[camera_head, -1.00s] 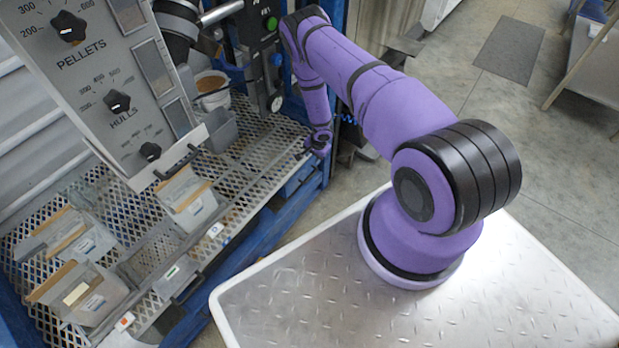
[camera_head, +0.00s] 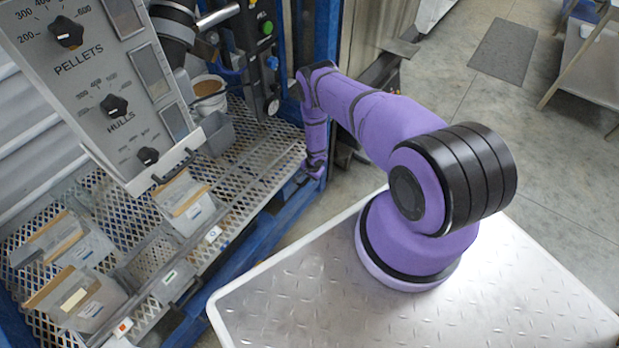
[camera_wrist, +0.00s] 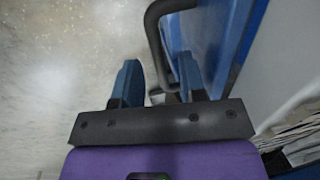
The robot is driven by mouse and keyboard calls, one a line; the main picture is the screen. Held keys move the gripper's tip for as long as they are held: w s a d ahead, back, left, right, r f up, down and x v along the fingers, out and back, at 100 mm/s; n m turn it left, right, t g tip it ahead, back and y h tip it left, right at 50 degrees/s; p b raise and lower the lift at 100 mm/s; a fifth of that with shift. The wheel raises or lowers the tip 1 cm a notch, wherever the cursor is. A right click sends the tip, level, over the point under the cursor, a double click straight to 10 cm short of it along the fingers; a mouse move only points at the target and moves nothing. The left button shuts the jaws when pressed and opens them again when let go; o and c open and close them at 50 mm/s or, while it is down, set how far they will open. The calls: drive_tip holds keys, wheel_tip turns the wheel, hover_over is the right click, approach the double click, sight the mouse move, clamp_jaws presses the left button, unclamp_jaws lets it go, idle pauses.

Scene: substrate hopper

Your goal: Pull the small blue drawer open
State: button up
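In the wrist view, a blue panel (camera_wrist: 212,40), which looks like the small drawer's front, stands at the right. A dark bar handle (camera_wrist: 155,38) sticks out from it. My gripper (camera_wrist: 160,82) has two blue fingers set apart, one on each side of the handle's lower stretch. The fingers are open, and I see a gap between each finger and the bar. In the head view, my arm reaches down beside the blue frame; its fingers and the drawer cannot be made out there.
A grey control panel (camera_head: 95,75) with dials stands at the left. Below it, several grey bins sit on a metal mesh shelf (camera_head: 262,165) with a blue frame edge (camera_head: 255,225). A bucket (camera_head: 209,92) stands behind.

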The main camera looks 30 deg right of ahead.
drive_tip(key=shift+f, duration=0.35)
